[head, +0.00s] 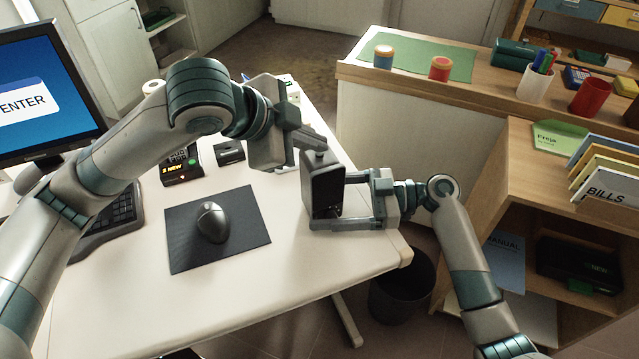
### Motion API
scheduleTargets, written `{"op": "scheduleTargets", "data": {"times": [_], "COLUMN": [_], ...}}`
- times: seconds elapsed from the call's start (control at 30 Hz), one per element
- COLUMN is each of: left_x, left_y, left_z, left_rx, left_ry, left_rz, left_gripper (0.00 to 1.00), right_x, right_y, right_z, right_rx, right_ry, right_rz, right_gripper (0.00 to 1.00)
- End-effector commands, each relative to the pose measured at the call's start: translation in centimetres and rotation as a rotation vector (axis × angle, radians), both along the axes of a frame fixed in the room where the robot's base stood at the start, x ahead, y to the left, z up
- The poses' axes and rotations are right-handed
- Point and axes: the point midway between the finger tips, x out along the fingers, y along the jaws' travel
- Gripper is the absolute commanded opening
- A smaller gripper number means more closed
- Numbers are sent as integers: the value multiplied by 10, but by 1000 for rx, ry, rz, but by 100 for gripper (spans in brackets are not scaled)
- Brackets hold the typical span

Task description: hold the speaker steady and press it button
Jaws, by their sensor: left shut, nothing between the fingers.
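The speaker (322,187) is a dark upright box near the right edge of the white desk, with a small round knob-like part on its top. My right gripper (338,203) comes from the right and is shut on the speaker, with one finger along its near side and the other partly hidden behind it. My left gripper (317,146) is shut and empty, with its fingertips right at the speaker's top. I cannot tell whether they touch the button, since the fingertips partly cover that spot.
A mouse (212,222) lies on a dark mat (180,237) left of the speaker. A small device with a lit display (180,168) and a dark block (229,152) stand behind the mat. A keyboard (108,222) and monitor (42,95) are at left. A bin (400,290) stands beside the desk.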

Motion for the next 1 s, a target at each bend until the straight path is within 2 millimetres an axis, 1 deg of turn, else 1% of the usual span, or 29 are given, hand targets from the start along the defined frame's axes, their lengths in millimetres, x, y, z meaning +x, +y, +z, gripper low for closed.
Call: {"op": "scheduleTargets", "data": {"times": [0.4,0.73,1.0], "left_x": [0,0,0], "left_y": [0,0,0], "left_z": [-2,8,9], "left_rx": [0,0,0], "left_ry": [0,-1,0], "left_rz": [0,-1,0], "left_gripper": [0,0,0], "right_x": [0,0,0], "right_y": [0,0,0], "right_z": [0,0,0], "right_rx": [0,0,0], "right_ry": [1,1,1], "right_rz": [-1,-1,-1], "right_gripper": [70,70,70]}}
